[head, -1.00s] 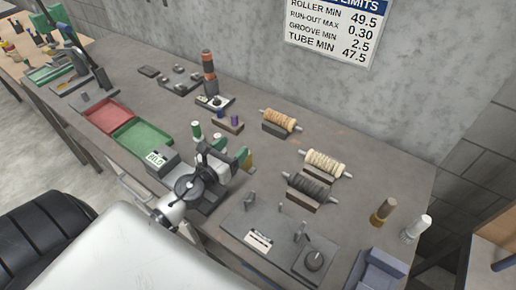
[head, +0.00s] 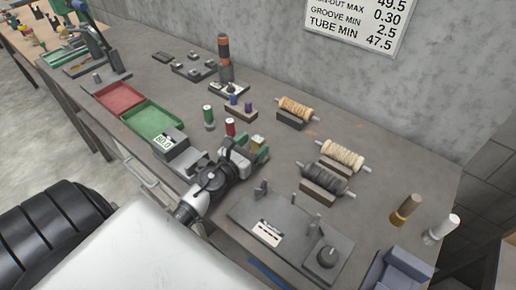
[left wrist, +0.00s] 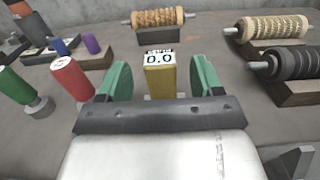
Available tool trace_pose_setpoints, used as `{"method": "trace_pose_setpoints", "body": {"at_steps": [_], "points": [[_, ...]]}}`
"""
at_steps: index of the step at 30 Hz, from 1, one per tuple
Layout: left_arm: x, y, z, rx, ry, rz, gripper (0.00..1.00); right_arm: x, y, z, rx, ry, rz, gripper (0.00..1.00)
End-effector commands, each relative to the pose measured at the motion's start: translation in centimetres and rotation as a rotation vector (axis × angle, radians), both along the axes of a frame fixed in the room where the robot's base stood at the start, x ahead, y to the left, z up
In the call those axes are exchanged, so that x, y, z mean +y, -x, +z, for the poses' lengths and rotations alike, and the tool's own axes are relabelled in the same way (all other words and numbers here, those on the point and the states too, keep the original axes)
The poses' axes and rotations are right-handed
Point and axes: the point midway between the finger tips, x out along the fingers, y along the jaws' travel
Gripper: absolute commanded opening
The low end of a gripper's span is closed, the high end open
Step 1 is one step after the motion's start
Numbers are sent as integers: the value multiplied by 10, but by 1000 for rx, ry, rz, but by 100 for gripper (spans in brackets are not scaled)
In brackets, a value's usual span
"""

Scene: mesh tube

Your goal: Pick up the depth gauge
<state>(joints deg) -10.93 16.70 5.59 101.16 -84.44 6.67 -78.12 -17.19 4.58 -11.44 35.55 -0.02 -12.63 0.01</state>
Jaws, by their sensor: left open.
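The depth gauge (left wrist: 160,80) is a small yellow block with a white display reading 0.0 on top. In the left wrist view it stands between the two green fingers of my left gripper (left wrist: 161,77), with gaps on both sides. The gripper is open, and its body hides the gauge's lower front. In the head view my left gripper (head: 251,150) is over the bench, and only a bit of the yellow gauge (head: 258,141) shows by the fingers. My right gripper is in neither view.
A red spool (left wrist: 73,77) and a green spool (left wrist: 18,88) stand close left of the gripper. Rollers on blocks, a tan one (head: 295,107), a cream one (head: 342,154) and a dark one (head: 324,178), lie to the right. A grey plate with a knob (head: 327,257) is in front.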

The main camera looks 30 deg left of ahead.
Motion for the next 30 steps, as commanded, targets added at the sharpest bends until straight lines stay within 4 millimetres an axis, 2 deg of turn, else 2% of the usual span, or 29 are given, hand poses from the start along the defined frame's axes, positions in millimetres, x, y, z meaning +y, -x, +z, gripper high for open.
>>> {"method": "trace_pose_setpoints", "body": {"at_steps": [1, 6, 10, 16, 27, 28, 30], "points": [[-1, -10, 3, -3, 2, 1, 66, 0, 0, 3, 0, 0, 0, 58], [-3, -35, 1, -2, 3, 0, 66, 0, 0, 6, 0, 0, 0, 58], [-4, -43, 1, -1, 1, -1, 66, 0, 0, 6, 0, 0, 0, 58], [-4, -43, 0, 0, 1, -1, 66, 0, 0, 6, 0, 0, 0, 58], [-4, -43, 0, 0, 1, 0, 11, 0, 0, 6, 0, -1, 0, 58], [-4, -43, 0, 0, 1, 0, 8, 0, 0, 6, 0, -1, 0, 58], [-4, -43, 1, -1, 1, 0, 8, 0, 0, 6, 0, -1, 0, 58]]}}
